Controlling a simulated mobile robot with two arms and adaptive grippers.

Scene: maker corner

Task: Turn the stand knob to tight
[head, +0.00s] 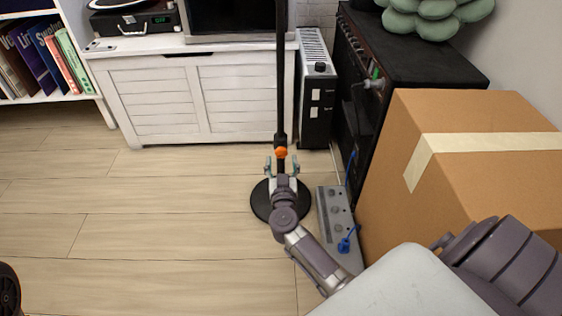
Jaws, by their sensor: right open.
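The stand (281,80) is a thin black upright pole on a round black base (262,205) on the wooden floor. Its orange knob (281,152) sits low on the pole, at a dark collar. My right gripper (282,164) is open in front of the pole. Its two fingers point up toward the knob, one on each side, just below it in the picture. I cannot tell whether a finger touches the knob. My wrist hides part of the base. My left gripper is not in view.
A cardboard box (400,160) stands at the right. A grey pedal-like unit with blue plugs (335,215) lies right of the base. A white cabinet (190,105), a heater (316,100) and a black amplifier (420,55) stand behind.

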